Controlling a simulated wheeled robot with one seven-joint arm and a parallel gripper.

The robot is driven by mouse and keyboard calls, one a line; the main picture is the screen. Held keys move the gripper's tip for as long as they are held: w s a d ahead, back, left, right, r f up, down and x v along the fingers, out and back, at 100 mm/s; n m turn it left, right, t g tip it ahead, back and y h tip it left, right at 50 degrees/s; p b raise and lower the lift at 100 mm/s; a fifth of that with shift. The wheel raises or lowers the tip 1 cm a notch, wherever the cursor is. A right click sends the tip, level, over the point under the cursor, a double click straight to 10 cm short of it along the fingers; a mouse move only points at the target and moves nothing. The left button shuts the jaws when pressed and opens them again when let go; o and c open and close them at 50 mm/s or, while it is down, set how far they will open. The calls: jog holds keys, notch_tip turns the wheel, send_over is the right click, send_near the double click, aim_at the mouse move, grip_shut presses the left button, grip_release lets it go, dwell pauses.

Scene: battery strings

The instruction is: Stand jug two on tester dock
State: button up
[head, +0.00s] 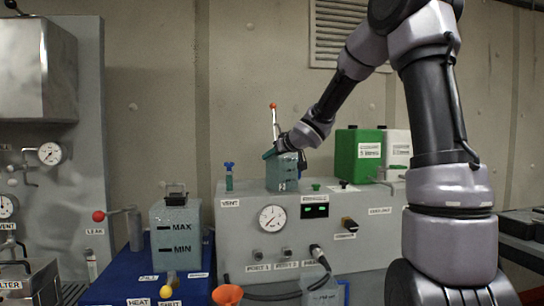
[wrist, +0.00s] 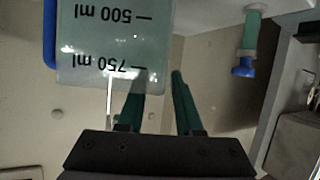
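A translucent grey-green jug (head: 282,174) stands on top of the grey bench unit, with a small dark mark low on its front that I cannot read surely. In the wrist view the jug (wrist: 100,35) appears upside down, with 500 ml and 750 ml marks and a blue strip at its left edge. My gripper (head: 271,153) is at the jug's top. In the wrist view its two green fingers (wrist: 159,75) are apart; the left one overlaps the jug and the right one is just beside it. I cannot tell which surface is the tester dock.
A MAX/MIN container (head: 175,238) stands on a blue block (head: 120,290) at left. Another clear vessel (head: 322,291) and an orange funnel (head: 227,295) are at the bottom. Green (head: 358,157) and white (head: 397,150) canisters and a blue-topped valve (head: 229,176) flank the jug.

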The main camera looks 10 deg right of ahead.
jog(key=shift+r, duration=0.15)
jog(key=s+d+r+m+h, duration=0.35)
jog(key=s+d, duration=0.35)
jog(key=s, duration=0.4)
jog(key=s+d+r+m+h, duration=0.35)
jog(key=s+d, duration=0.25)
jog(key=s, duration=0.4)
jog(key=s+a+f+m+g+y, duration=0.1)
jog(key=s+f, duration=0.3)
jog(key=s, duration=0.4)
jog(key=s+a+f+m+g+y, duration=0.1)
jog(key=s+a+f+g+y, duration=0.2)
jog(key=s, duration=0.6)
jog(key=shift+a+f+g, duration=0.4)
jog(key=shift+a+g, duration=0.3)
jog(key=shift+a, duration=0.1)
